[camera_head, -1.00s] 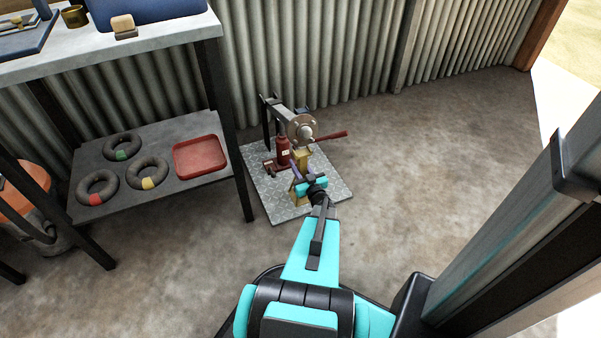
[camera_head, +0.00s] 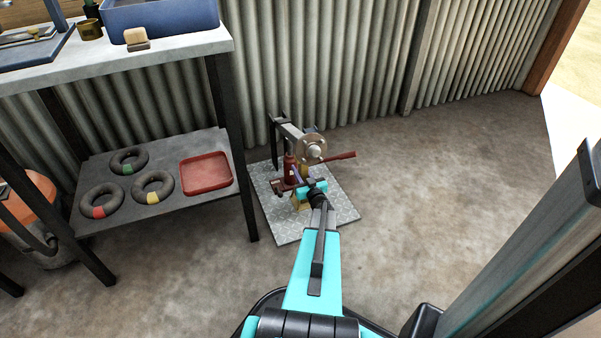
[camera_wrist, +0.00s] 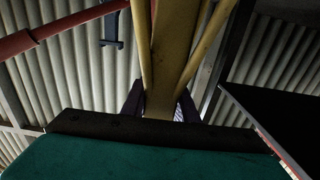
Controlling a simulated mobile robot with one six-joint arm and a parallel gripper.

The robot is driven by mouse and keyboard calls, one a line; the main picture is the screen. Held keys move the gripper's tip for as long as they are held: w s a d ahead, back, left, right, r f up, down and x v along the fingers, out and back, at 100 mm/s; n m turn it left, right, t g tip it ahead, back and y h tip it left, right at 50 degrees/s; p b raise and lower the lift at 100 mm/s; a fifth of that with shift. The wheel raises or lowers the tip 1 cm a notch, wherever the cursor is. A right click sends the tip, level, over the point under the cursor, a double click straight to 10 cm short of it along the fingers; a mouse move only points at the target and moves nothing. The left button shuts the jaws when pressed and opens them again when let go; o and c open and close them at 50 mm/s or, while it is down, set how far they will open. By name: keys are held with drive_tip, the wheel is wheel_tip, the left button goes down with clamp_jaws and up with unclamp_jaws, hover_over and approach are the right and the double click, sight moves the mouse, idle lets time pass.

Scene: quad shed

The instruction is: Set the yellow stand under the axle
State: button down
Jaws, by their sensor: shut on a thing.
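The yellow stand (camera_head: 299,204) is on or just above the grey metal plate (camera_head: 340,213), mostly hidden behind my gripper (camera_head: 306,187). My gripper is shut on the stand. In the wrist view the stand (camera_wrist: 165,60) rises between the dark fingers of my gripper (camera_wrist: 160,108). The axle (camera_head: 292,131) is a grey bar ending in a round hub (camera_head: 313,149), above and just behind my gripper. A red jack (camera_head: 289,168) stands by the axle, its red handle (camera_head: 338,158) pointing right. I cannot tell whether the stand touches the plate.
A workbench (camera_head: 130,58) is on the left, its dark leg (camera_head: 238,165) close to the plate. Its lower shelf (camera_head: 125,205) holds a red tray (camera_head: 205,175) and several rings. A corrugated wall (camera_head: 360,75) is behind. Open concrete floor (camera_head: 440,150) lies right.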

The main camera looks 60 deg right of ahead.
drive_tip(key=shift+w+r, duration=0.1)
drive_tip(key=shift+w+d+f+b, duration=0.1)
drive_tip(key=shift+d+f+b, duration=0.05)
drive_tip(key=shift+f+b, duration=0.4)
drive_tip(key=shift+w+d+f+b, duration=0.15)
drive_tip(key=shift+f+b, duration=0.2)
drive_tip(key=shift+f, duration=0.3)
drive_tip(key=shift+w+d+f+b, duration=0.1)
drive_tip(key=shift+d+f+b, duration=0.05)
drive_tip(key=shift+f+b, duration=0.4)
drive_tip(key=shift+f, duration=0.15)
drive_tip(key=c, duration=1.4)
unclamp_jaws()
drive_tip(key=shift+f, duration=0.1)
